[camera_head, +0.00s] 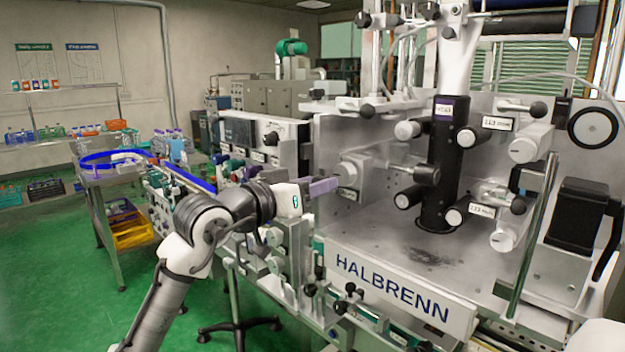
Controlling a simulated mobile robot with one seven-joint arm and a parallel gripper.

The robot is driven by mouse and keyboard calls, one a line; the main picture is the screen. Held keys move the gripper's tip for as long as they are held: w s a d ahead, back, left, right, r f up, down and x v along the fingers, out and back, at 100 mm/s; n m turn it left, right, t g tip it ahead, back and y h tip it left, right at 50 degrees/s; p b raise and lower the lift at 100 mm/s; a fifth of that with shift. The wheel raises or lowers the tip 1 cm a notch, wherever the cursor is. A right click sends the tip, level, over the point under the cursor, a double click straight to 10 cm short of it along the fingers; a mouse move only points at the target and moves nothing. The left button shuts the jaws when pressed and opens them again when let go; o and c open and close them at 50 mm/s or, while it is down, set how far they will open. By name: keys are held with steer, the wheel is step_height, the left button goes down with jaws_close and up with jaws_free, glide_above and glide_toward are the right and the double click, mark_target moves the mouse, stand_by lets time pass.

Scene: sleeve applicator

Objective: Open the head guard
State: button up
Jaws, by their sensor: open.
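The sleeve applicator's head (440,165) fills the right half of the view, with a black column and several rollers on a grey metal plate. I cannot clearly make out a guard panel in front of it. A long, slanted steel bar (532,238), which may be the guard's handle, stands at the right front of the head. My gripper (324,187) is at the left of the head, with its fingers pointing right. It is open, appears empty and is well apart from the bar. The exact finger gap is hard to see.
A white HALBRENN nameplate (392,287) runs along the machine's front edge below the head. A black box-like unit (582,215) sits to the right of the bar. A conveyor (172,178) and a steel table with a yellow crate (132,230) stand at the left.

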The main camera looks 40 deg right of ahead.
steer(key=shift+d, duration=0.1)
jaws_close()
stand_by(0.4)
